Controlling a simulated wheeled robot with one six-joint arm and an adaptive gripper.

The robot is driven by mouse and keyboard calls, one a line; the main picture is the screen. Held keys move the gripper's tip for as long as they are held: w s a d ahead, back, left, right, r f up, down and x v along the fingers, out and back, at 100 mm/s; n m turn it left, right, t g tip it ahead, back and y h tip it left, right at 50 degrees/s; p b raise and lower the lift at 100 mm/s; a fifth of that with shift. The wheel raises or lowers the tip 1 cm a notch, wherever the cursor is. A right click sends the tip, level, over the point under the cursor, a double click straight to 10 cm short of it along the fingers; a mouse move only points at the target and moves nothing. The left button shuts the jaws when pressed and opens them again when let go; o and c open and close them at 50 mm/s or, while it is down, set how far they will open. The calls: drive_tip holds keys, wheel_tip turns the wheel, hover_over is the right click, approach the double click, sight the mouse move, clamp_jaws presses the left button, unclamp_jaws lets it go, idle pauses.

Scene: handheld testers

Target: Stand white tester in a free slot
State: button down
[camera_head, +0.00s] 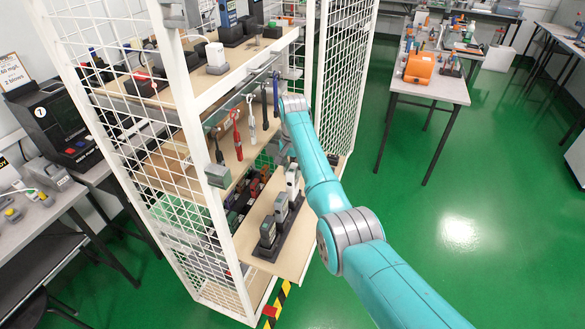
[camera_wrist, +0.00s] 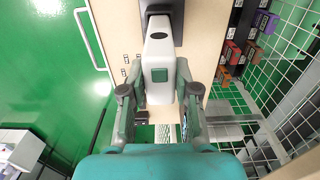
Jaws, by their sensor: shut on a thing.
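The white tester (camera_wrist: 158,48) with a green square button sits between the two fingers of my gripper (camera_wrist: 159,72) in the wrist view. My gripper is shut on its sides. The tester's far end meets a dark grey holder (camera_wrist: 178,32); I cannot tell whether it is fully seated. In the head view the white tester (camera_head: 292,177) is upright at the back end of a dark rack (camera_head: 266,254) on the lower shelf. Two grey-and-dark testers (camera_head: 281,207) (camera_head: 267,232) stand in front of it in the same row. My gripper is mostly hidden there by my arm.
A white mesh cage (camera_head: 340,90) and its posts enclose the shelves closely. Red, white and dark tools (camera_head: 236,130) hang above the lower shelf. Small coloured boxes (camera_wrist: 249,48) stand beside the rack. Open green floor (camera_head: 460,220) lies to the right.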

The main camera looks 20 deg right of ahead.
drive_tip(key=shift+f, duration=1.35)
drive_tip(key=c, duration=0.8)
unclamp_jaws()
drive_tip(key=shift+o, duration=0.2)
wheel_tip(320, 180, up, 12)
